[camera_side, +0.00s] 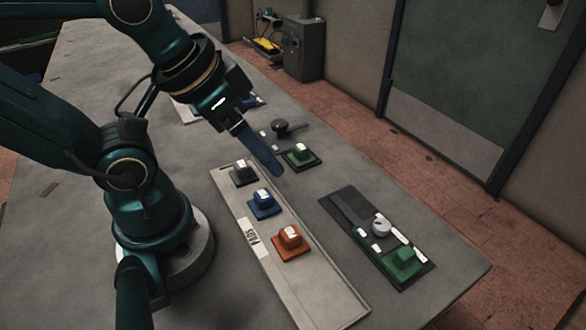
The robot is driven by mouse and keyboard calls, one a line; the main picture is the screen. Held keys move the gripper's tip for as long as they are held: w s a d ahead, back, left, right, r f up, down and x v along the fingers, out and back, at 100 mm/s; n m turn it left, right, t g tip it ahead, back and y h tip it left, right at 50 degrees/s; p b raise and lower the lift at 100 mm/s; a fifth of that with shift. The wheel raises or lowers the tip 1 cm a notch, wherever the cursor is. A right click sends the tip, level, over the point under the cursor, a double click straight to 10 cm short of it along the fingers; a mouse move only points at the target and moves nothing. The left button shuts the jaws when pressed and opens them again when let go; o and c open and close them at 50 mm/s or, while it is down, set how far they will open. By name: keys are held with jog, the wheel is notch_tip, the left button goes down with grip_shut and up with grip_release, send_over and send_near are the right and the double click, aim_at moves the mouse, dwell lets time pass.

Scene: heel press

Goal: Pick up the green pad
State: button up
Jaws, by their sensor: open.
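A green pad (299,154) with a white top patch sits on a small dark square, just beyond the far end of the long tray. My gripper (270,162) points down to the left of the green pad, and a gap shows between them in the side view. Its jaws are open, with one long blue finger showing clearly; the other finger is mostly hidden. Nothing shows between the jaws. How high the fingertips are above the table is hard to tell.
The tray (322,299), marked PADS, holds a black-grey pad (243,173), a blue pad (264,204) and an orange pad (290,241). A dark fixture (345,204) with a green block (403,262) lies to the right. A dark round-topped part (281,127) stands behind the green pad.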

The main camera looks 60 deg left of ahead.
notch_tip(320, 180, up, 5)
jog(key=m+g+y, duration=0.6)
jog(key=m+y, duration=0.8)
jog(key=m, duration=0.4)
send_over(297, 147)
jog(key=w+d, duration=0.1)
jog(key=d, duration=0.2)
notch_tip(297, 147, down, 19)
jog(key=shift+f, duration=0.15)
jog(key=shift+h, duration=0.3)
jog(key=shift+x, duration=2.5)
grip_shut()
